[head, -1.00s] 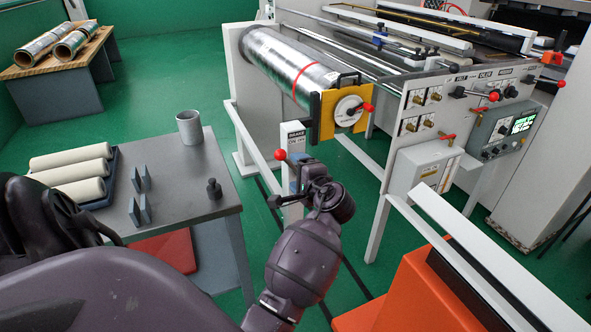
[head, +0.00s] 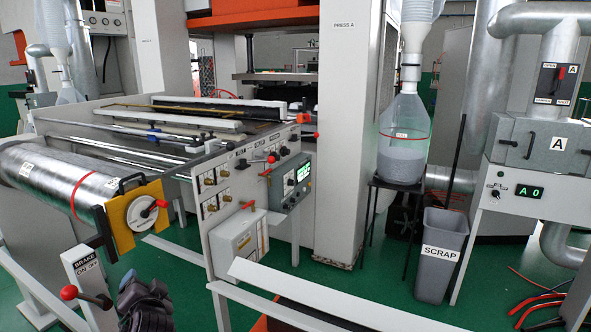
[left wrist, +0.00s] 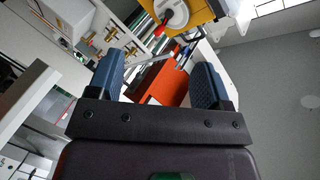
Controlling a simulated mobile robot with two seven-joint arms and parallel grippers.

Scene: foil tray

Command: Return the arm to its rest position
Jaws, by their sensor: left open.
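My left gripper (head: 146,300) shows at the bottom left of the head view, dark and partly cut off by the lower edge. It is beside the brake post (head: 88,265), just right of the brake lever with its red knob (head: 69,292). I cannot tell in the head view whether it touches the lever. In the left wrist view the two blue fingers of the left gripper (left wrist: 156,78) are wide apart with nothing held between them. An orange part (left wrist: 158,84) shows in the background beyond the gap. My right gripper is not in view.
A foil roll (head: 60,172) with a yellow end plate (head: 136,216) is just above my gripper. The control panel (head: 262,178) and white rails (head: 330,298) stand to the right. A grey scrap bin (head: 441,256) is farther right. Green floor (head: 190,270) is partly open.

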